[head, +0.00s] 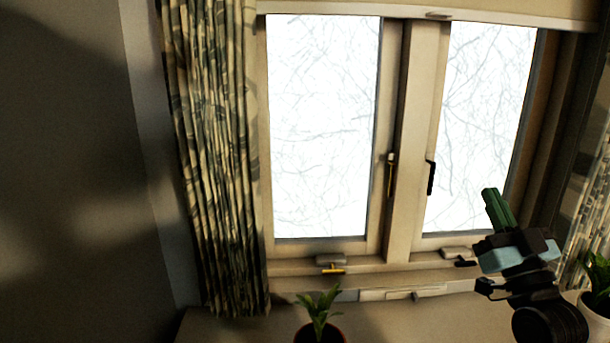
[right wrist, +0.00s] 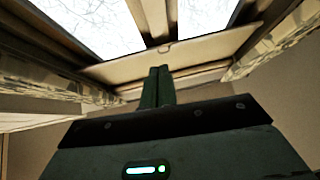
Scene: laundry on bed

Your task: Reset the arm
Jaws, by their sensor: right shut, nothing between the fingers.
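My right gripper (head: 488,192) stands raised at the lower right of the head view, in front of the right window pane. Its green fingers point up and slightly left, and they are shut with nothing between them. In the right wrist view the closed fingers (right wrist: 158,72) point toward the top of the window. My left gripper is in neither view.
A window (head: 410,130) with two panes fills the middle of the head view. A patterned curtain (head: 212,150) hangs at its left. A potted plant (head: 319,312) stands on the sill at bottom centre, and another plant (head: 598,275) is at the right edge. A dark wall (head: 65,170) is at left.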

